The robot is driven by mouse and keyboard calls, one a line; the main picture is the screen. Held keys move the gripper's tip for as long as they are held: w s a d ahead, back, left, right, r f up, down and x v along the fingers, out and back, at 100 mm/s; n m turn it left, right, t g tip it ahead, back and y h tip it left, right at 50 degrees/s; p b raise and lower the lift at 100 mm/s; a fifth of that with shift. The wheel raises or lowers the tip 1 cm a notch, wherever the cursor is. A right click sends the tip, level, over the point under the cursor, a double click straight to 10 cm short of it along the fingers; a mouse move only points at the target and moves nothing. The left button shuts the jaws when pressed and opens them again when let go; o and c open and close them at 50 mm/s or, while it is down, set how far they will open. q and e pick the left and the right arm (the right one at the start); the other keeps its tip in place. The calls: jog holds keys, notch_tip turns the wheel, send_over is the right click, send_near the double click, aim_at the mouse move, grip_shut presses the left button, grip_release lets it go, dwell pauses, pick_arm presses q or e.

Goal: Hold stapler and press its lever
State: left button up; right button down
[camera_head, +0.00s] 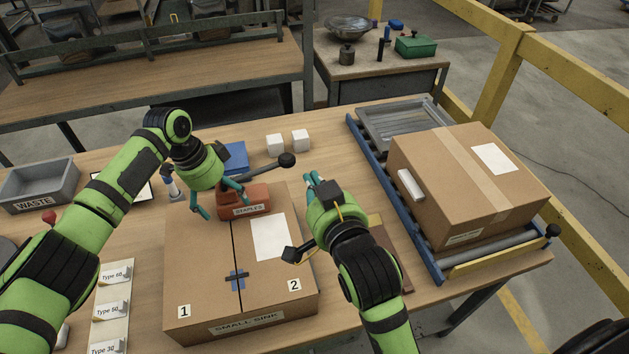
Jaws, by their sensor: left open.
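The orange-red stapler (258,202), labelled STAPLES, sits at the far edge of the top of a cardboard box (200,265). Its dark lever (262,168) slopes up to the right and ends in a black knob (287,160). My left gripper (220,203) is open at the stapler's left end, one finger left of it and the other overlapping its top; contact cannot be told. My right gripper (316,177) is right of the stapler, below and right of the knob in the picture, apart from both.
A large carton (470,190) stands on a blue-railed roller conveyor (440,268) at the right. A grey WASTE bin (40,187) is at the left. Table right of the knob is clear.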

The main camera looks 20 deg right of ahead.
pick_arm(q)
jog(key=shift+r, duration=0.1)
jog(key=v, duration=1.2)
